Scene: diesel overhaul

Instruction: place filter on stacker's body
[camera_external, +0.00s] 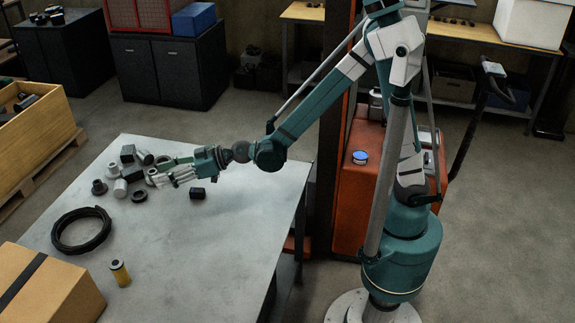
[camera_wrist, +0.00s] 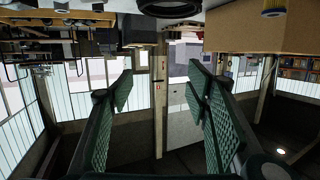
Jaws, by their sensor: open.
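The filter (camera_external: 120,273), a small yellow cylinder with dark ends, stands upright on the grey table near the cardboard box. In the wrist view what looks like the filter (camera_wrist: 274,8) is cut off at the top right edge. The stacker's body (camera_external: 348,205) is orange-red and stands behind my arm, right of the table; my arm hides part of it. My gripper (camera_external: 162,177) is over the table's far part, near a cluster of metal parts, well away from the filter. Its fingers are apart and empty in the wrist view (camera_wrist: 160,82).
A black ring-shaped hose (camera_external: 81,230) lies on the table (camera_external: 205,265) between the parts and the filter. A cardboard box (camera_external: 45,290) is at the near left. A round blue-topped item (camera_external: 360,157) sits on the stacker's body. The table's middle and right are clear.

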